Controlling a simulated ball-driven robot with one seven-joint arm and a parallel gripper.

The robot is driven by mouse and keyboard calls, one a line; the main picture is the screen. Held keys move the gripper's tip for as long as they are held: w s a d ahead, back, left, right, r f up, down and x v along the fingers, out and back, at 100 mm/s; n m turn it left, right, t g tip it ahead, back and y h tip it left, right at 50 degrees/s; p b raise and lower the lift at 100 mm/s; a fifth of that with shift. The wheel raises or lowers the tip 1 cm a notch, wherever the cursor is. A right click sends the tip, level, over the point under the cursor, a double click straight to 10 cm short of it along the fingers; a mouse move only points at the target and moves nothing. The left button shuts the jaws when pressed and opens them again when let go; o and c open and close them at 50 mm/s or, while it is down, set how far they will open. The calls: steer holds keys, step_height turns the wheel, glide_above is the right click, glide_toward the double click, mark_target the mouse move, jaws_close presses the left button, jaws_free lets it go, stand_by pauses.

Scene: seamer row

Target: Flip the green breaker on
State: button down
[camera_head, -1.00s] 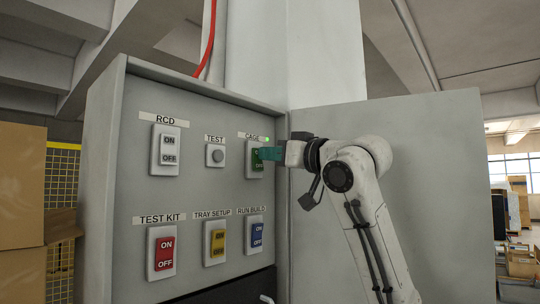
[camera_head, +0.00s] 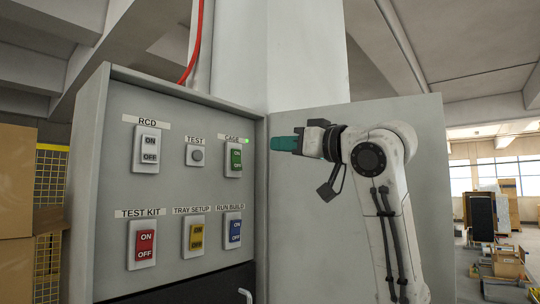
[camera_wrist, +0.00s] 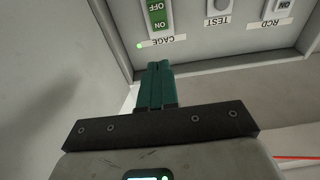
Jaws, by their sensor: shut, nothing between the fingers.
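The green breaker (camera_head: 235,159) is at the upper right of the grey panel, under the label CAGE (camera_head: 238,139). A small green lamp (camera_head: 246,141) by that label is lit. My gripper (camera_head: 272,143), with teal fingers, is shut and empty to the right of the breaker, apart from it. In the wrist view the breaker (camera_wrist: 158,14) shows upside down at the top, beyond my shut fingertips (camera_wrist: 158,66). Its ON and OFF marks are readable there.
The panel also carries a white RCD switch (camera_head: 147,150), a TEST button (camera_head: 197,155), and red (camera_head: 144,245), yellow (camera_head: 196,237) and blue (camera_head: 234,231) switches. The cabinet's open door (camera_head: 320,220) stands behind my arm. A handle (camera_head: 245,295) juts out below.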

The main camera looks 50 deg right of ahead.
steer(key=shift+s+r+b, duration=0.2)
steer(key=shift+s+b, duration=0.25)
steer(key=shift+s, duration=1.45)
